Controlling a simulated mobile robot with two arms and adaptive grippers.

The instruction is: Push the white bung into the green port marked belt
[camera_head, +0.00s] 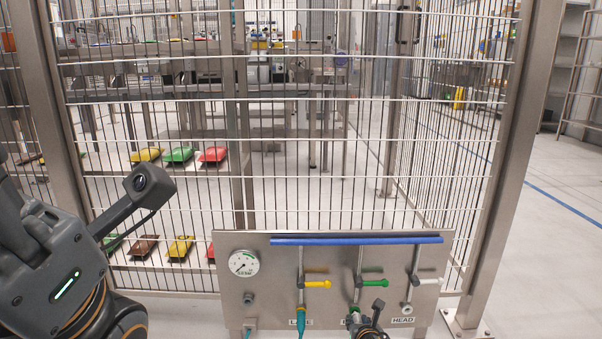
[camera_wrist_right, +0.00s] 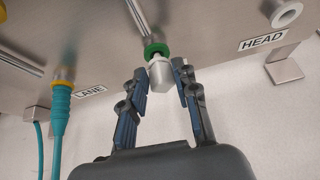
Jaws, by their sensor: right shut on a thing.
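The white bung (camera_wrist_right: 161,76) stands between the fingertips of my right gripper (camera_wrist_right: 166,85) in the right wrist view, shut on its sides. Its end is up against the green ring of the port (camera_wrist_right: 156,50); I cannot tell how far it is inside. In the head view my right gripper (camera_head: 367,321) is at the lower edge of the panel, below the green lever (camera_head: 374,283), and hides most of the belt label and the bung. My left arm (camera_head: 62,270) shows at the left, but its fingers are not in view.
The steel panel (camera_head: 268,279) carries a gauge (camera_head: 244,263), a blue bar (camera_head: 357,240) and yellow and white levers. Left of the green port, a teal hose (camera_wrist_right: 59,117) hangs from the yellow LANE port. The white HEAD port (camera_wrist_right: 286,14) is open at the right. A wire fence stands behind.

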